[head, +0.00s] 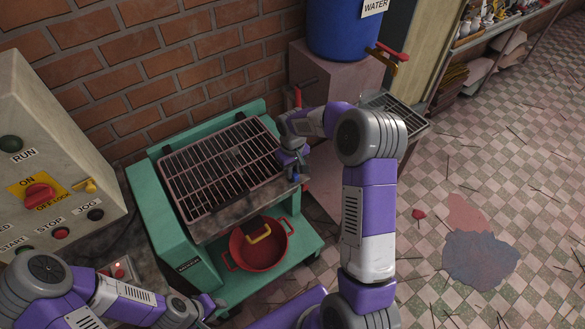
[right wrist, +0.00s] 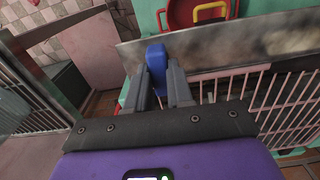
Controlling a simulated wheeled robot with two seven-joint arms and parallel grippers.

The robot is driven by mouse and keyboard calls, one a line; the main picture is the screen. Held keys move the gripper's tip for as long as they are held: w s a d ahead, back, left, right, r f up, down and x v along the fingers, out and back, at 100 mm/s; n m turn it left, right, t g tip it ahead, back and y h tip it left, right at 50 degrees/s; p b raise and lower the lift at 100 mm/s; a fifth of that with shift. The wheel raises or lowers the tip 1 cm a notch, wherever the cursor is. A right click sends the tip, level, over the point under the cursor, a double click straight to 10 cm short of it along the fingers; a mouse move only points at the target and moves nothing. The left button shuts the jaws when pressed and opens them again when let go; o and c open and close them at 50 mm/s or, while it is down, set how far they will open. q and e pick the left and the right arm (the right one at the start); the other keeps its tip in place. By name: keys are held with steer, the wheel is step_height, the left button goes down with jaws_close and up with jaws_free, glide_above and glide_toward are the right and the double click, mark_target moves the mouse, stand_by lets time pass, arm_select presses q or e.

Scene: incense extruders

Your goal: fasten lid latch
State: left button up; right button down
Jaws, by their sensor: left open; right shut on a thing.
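The green extruder machine (head: 180,240) stands against the brick wall with its barred metal lid (head: 220,165) lying over the top. My right gripper (head: 297,172) is at the lid's front right corner. In the right wrist view my right gripper (right wrist: 161,80) is shut on a blue latch handle (right wrist: 156,54), beside the metal front strip (right wrist: 215,45) of the machine. Whether the latch is engaged cannot be told. My left gripper (head: 212,304) is open and empty, low in front of the machine, partly seen at the bottom of the head view.
A control box (head: 50,150) with buttons stands at left. A blue water barrel (head: 340,30) stands on a pedestal behind. The tiled floor at right has scattered sticks and a dark puddle (head: 480,260).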

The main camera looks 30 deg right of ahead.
steer(key=shift+n, duration=0.3)
steer(key=c, duration=1)
jaws_free()
step_height(320, 180, up, 8)
steer(key=shift+f+p, duration=0.15)
steer(key=shift+p, duration=0.45)
steer(key=shift+f, duration=0.1)
